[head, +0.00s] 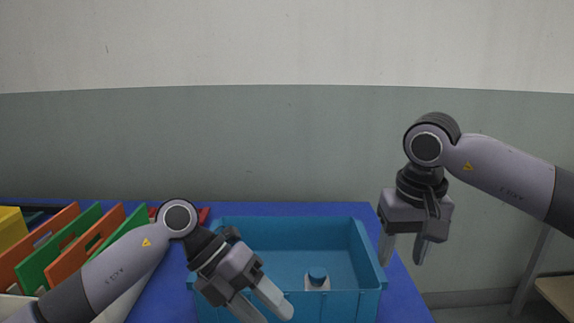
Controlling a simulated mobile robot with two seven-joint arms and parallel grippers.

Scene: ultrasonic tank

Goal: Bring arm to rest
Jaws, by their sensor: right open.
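My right gripper (402,250) hangs at the right, fingers pointing down, open and empty. It is beside the right wall of the blue bin, near the table's right edge. My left gripper (268,306) is low in the middle, over the front left part of the bin. Its two fingers point down and to the right; I cannot tell how far apart they are, and nothing shows between them.
A blue bin (290,224) stands on the blue table (165,290). A white bottle with a blue cap (317,279) is inside it. Orange and green dividers (70,245) and a yellow bin (10,228) are at the left. A wooden surface (556,294) is at the far right.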

